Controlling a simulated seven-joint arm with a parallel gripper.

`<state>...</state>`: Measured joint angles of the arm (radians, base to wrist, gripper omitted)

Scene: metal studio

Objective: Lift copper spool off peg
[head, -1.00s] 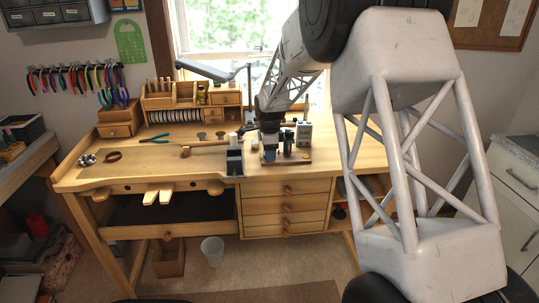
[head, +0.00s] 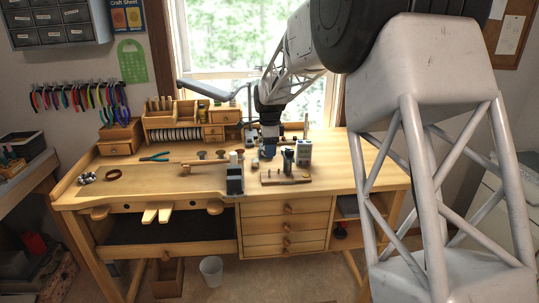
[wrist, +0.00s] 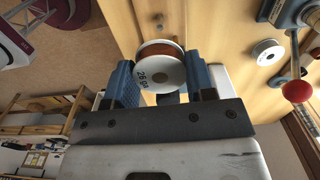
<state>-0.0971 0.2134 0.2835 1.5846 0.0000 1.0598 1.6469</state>
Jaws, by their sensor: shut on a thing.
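In the wrist view, the copper spool (wrist: 161,70) has a white flange marked "26 GA" and copper-coloured wire behind it. It sits between the two blue fingers of my gripper (wrist: 160,84), which are shut on it. In the head view, my gripper (head: 268,150) is above the bench, just behind and left of a small wooden stand (head: 285,178). A short round peg end (wrist: 158,20) shows on wood beyond the spool in the wrist view. The spool is too small to make out surely in the head view.
A second spool with a white flange (wrist: 267,52) and a tool with a red ball handle (wrist: 297,91) are to the right in the wrist view. A grey box (head: 304,153) and a dark block (head: 235,180) stand near the stand. The bench's right side is clear.

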